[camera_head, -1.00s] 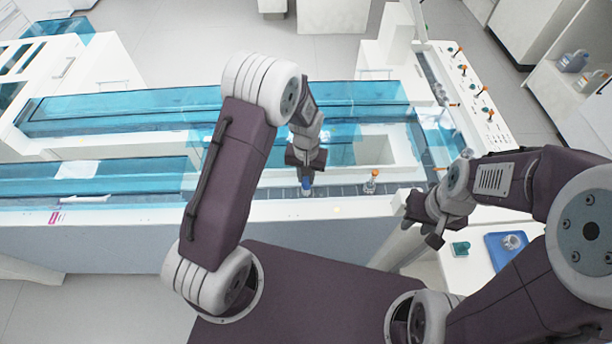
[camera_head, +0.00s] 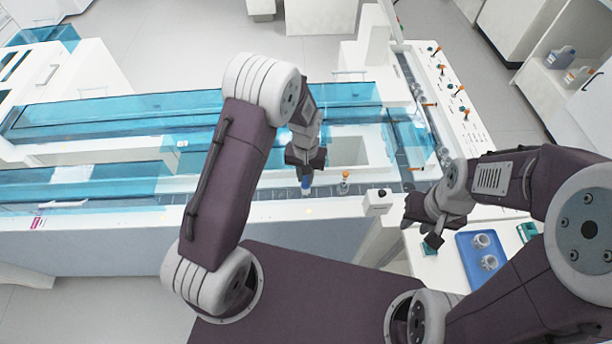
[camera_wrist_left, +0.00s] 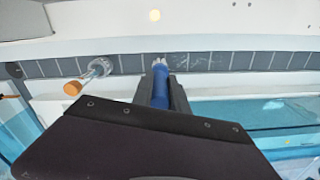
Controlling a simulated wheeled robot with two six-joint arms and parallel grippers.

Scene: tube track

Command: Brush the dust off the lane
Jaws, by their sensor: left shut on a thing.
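My left gripper (camera_head: 305,172) is shut on a blue brush (camera_head: 306,183), which points down at the dark segmented lane (camera_head: 272,191) along the front of the white machine. In the left wrist view the brush (camera_wrist_left: 160,84) sits between the fingers, its pale tip at the edge of the lane (camera_wrist_left: 225,61). Faint whitish specks, perhaps dust, show on the lane (camera_wrist_left: 190,61) beside the tip. I cannot tell whether the bristles touch. My right gripper (camera_head: 424,225) appears open and empty, above the white side surface.
A tube holder with an orange cap (camera_head: 345,182) stands on the lane just right of the brush. Blue clear covers (camera_head: 90,180) lie over the lane to the left. A blue tray (camera_head: 470,262) with grey round pieces lies at the right, beside a teal block (camera_head: 527,231).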

